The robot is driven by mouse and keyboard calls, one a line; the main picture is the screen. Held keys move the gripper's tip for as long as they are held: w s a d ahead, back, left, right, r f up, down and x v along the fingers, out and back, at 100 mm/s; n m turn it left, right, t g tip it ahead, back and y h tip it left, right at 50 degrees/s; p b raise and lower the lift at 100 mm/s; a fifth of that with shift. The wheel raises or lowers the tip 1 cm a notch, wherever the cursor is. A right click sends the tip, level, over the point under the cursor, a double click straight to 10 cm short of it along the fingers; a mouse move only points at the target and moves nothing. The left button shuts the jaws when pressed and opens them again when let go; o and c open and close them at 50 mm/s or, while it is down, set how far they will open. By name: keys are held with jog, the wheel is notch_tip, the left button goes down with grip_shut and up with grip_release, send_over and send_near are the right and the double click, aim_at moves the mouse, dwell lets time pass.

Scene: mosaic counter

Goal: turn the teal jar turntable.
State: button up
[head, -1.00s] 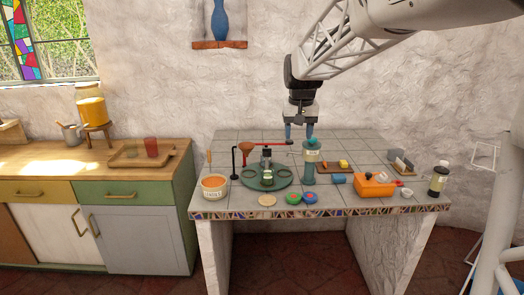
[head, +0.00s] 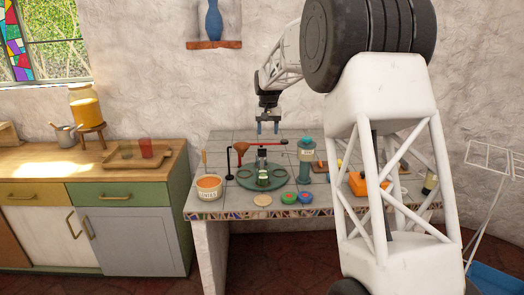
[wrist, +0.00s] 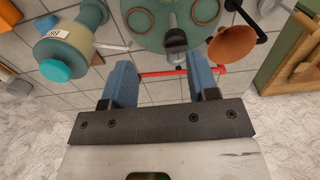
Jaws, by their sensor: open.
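The teal turntable (head: 247,186) is a round disc on the tiled counter, left of the counter's middle. In the wrist view the turntable (wrist: 157,40) is at the top, partly cut off by the frame. My gripper (head: 268,131) is open and empty, pointing down, above and behind the turntable. In the wrist view the gripper's (wrist: 161,70) blue fingers are apart, short of the disc, with the red bar (wrist: 153,73) seen between and below them.
A black stand (head: 229,160) carries the red bar (head: 272,144) behind the turntable; a copper funnel (head: 241,148) is beside it. A tall teal-lidded jar (head: 305,168) stands close right.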

send_over(262, 149)
jog(key=f, duration=0.3)
jog(key=shift+w+f, duration=0.25)
jog(key=shift+f, duration=0.1)
jog(key=shift+f, duration=0.1)
jog(key=shift+f, duration=3.8)
jog(key=c, duration=1)
